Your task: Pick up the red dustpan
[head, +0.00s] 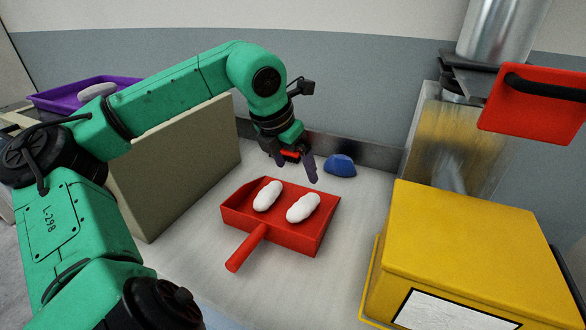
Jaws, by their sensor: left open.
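The red dustpan (285,236) lies on the pale worktop, its handle (246,248) pointing toward the lower left. Two white oval pieces lie in it, a left one (268,196) and a right one (303,207). My left gripper (295,170) is open and empty, with dark fingers pointing down. In the picture it is just beyond the pan's far edge, seemingly above the worktop and apart from the pan. My right gripper is not in view.
A blue rounded object (340,165) lies by the back wall. A beige panel (180,165) stands left of the dustpan. A yellow box (470,250) and a metal machine with a red plate (540,105) stand right. A purple tray (70,97) is at far left. Worktop around the handle is clear.

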